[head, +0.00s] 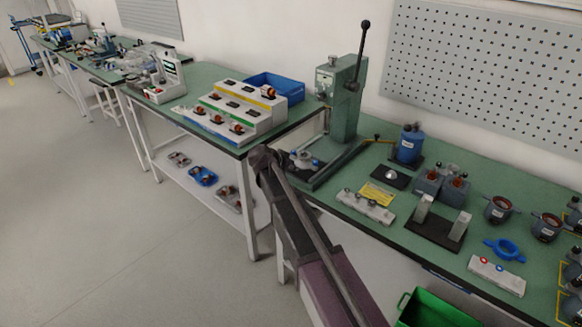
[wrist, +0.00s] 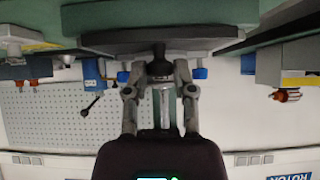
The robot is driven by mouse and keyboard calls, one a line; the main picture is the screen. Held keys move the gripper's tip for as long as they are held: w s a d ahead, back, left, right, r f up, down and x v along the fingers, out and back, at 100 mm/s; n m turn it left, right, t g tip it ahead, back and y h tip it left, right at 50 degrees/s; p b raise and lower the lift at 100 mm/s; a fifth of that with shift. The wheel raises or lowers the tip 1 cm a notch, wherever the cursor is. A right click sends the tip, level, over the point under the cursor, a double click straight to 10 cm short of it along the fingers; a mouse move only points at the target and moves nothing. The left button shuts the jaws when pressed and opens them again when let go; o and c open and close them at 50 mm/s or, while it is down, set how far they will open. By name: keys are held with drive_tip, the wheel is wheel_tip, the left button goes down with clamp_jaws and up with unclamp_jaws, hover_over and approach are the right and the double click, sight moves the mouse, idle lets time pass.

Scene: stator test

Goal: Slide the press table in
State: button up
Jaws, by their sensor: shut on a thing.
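The green arbor press (head: 343,100) with its long black lever stands on the bench at the corner between two tables. Its press table (head: 292,157) is low at the front of the press, with a pale round part on it; my arm partly covers it in the head view. In the wrist view, a dark flat plate edge (wrist: 110,37) runs across the top, with a black knob (wrist: 158,52) in front of it. My gripper (wrist: 158,78) is shut on this knob, one finger on each side. In the head view my gripper (head: 262,158) is beside the press table's front edge.
A white stepped rack (head: 232,110) and blue bin (head: 275,87) stand left of the press. Right of it are a blue device (head: 409,145), a yellow label plate (head: 377,194) and a black fixture (head: 438,230). A green crate (head: 435,311) is below the front edge.

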drive_tip(key=shift+w+d, duration=1.4)
drive_tip(key=shift+w, duration=0.45)
drive_tip(key=shift+w+d, duration=1.45)
drive_tip(key=shift+w, duration=0.45)
drive_tip(key=shift+w+d, duration=1.4)
drive_tip(key=shift+w, duration=0.45)
drive_tip(key=o, duration=0.5)
drive_tip(key=shift+o, duration=0.2)
drive_tip(key=shift+s+r, duration=0.1)
drive_tip(key=shift+r, duration=0.05)
drive_tip(key=shift+p+v, duration=1.95)
drive_tip(key=shift+v, duration=0.9)
